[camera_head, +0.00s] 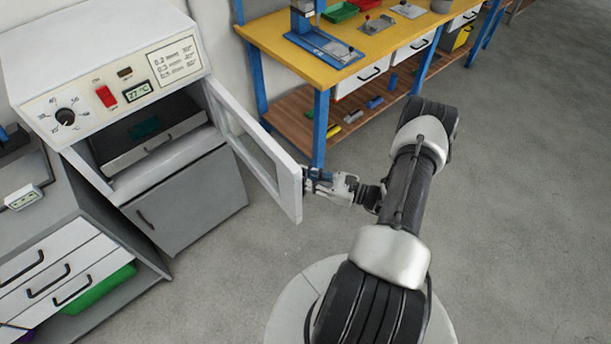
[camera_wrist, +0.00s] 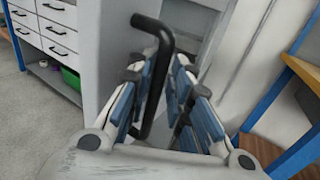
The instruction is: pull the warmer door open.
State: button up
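The warmer (camera_head: 100,75) is a white cabinet with a dial and a red switch on top. Its windowed door (camera_head: 262,150) is swung wide open to the right, leaving the inside exposed. My gripper (camera_head: 318,181) is at the door's free edge, on its outer side. In the wrist view the black door handle (camera_wrist: 157,75) passes between the blue-padded fingers of my gripper (camera_wrist: 167,85), which are close together around it. Part of the contact is hidden. The handle is hidden in the head view.
A yellow workbench (camera_head: 270,30) with blue legs stands behind the door; its near leg (camera_head: 320,130) is close to my gripper. A drawer unit (camera_head: 60,270) stands left of the warmer. The grey floor (camera_head: 530,200) is clear to the right.

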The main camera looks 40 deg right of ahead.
jog(key=shift+o, duration=1.1)
jog(key=shift+w, duration=0.15)
jog(key=v, duration=1.2)
